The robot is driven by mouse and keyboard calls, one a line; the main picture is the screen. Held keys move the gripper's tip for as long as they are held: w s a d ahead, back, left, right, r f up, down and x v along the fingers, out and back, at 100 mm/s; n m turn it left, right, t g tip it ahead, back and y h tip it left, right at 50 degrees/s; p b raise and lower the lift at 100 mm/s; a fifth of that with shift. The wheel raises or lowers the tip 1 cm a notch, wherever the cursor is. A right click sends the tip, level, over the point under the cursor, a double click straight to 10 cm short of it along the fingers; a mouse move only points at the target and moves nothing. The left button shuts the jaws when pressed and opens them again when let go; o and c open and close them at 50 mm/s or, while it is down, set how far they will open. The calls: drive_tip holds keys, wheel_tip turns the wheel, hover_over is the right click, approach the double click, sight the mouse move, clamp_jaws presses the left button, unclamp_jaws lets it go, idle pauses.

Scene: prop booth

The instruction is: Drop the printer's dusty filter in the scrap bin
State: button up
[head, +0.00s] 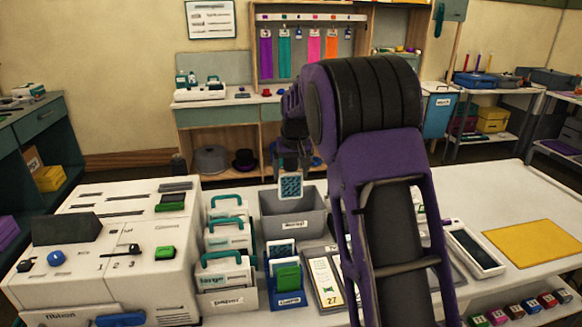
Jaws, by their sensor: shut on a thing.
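My gripper (290,166) points down and is shut on a small filter (290,187) with a pale frame and a dark teal mesh. The filter hangs upright over the open grey bin (296,226), overlapping its back edge in the picture. The label on the bin's front is too small to read surely. I cannot tell the exact height of the filter over the bin. The white printer (128,262) stands at the left, with slots, a blue knob and green parts on top.
A blue holder (290,298) with a white-framed filter and a green piece stands before the bin. Teal-handled cartridges (225,270) stand between printer and bin. My arm hides the table's middle. A handheld device (473,248) and yellow sheet (535,250) lie at right.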

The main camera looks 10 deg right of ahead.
sight(291, 185)
drive_tip(key=shift+f+b, duration=1.1)
drive_tip(key=shift+f, duration=1.05)
drive_tip(key=o, duration=0.5)
drive_tip(key=p+v, duration=0.1)
drive_tip(key=v, duration=1.6)
drive_tip(key=shift+s+r, duration=0.1)
drive_tip(key=shift+r, duration=0.05)
